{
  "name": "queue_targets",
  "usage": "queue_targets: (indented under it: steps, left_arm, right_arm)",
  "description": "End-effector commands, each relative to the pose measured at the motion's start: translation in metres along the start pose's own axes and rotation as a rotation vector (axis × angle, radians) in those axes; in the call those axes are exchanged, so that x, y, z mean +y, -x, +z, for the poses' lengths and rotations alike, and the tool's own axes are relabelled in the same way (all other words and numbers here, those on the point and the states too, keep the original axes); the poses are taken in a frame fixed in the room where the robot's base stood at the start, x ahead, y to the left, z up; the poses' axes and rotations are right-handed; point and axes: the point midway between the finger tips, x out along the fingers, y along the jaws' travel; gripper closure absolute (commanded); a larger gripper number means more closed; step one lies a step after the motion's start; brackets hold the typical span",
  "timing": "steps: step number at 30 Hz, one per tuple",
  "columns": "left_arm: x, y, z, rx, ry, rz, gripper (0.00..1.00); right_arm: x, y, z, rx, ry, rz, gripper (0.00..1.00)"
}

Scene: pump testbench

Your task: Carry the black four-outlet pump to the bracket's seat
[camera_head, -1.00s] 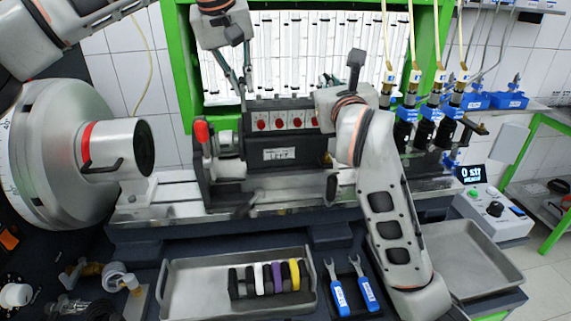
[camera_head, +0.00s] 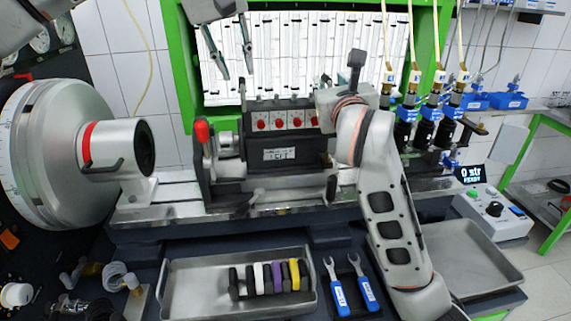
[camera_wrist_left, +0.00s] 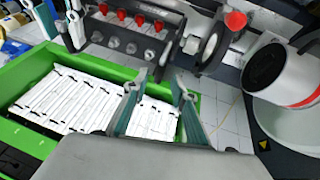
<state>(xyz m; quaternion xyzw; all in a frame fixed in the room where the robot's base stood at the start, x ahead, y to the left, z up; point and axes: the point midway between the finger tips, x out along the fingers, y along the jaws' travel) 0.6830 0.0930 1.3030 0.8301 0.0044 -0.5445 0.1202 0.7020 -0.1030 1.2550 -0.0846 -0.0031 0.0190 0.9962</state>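The black four-outlet pump (camera_head: 292,139), with a row of red caps, stands upright on the bench; it also shows in the left wrist view (camera_wrist_left: 137,38). It sits right of the black bracket upright (camera_head: 202,178) with a red knob. I cannot tell whether it is fully in the seat. My left gripper (camera_head: 234,62) is open and empty, above and behind the pump's left end; its spread fingers show in the left wrist view (camera_wrist_left: 156,100). My right gripper (camera_head: 340,72) is at the pump's right end, fingers apart, partly hidden behind its own wrist.
A large grey motor (camera_head: 128,146) with a red ring stands left. In front lie a tray (camera_head: 185,290) with coloured rings and two blue-handled wrenches (camera_head: 348,290). Hoses with blue fittings (camera_head: 430,125) stand right. A green frame (camera_head: 183,95) with glass tubes is behind.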

Motion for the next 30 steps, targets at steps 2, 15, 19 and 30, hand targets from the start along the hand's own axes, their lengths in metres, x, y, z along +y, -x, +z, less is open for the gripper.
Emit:
queue_targets:
  steps: [2, 15, 19, 30]
  left_arm:
    - [0.0, 0.018, -0.001, 0.003, 0.001, 0.001, 0.73]
    - [-0.001, 0.069, 0.0, 0.0, 0.001, -0.001, 0.73]
    - [-0.001, 0.07, 0.0, -0.001, 0.001, -0.001, 0.73]
    - [-0.001, 0.07, 0.0, 0.0, 0.001, 0.0, 0.73]
  right_arm:
    - [0.0, 0.0, 0.0, 0.0, 0.0, 0.0, 0.72]
    - [0.0, 0.002, 0.0, 0.0, 0.0, 0.001, 0.72]
    - [0.001, 0.014, 0.0, -0.002, 0.0, 0.002, 0.72]
    - [0.001, 0.086, 0.0, -0.002, -0.002, 0.002, 0.72]
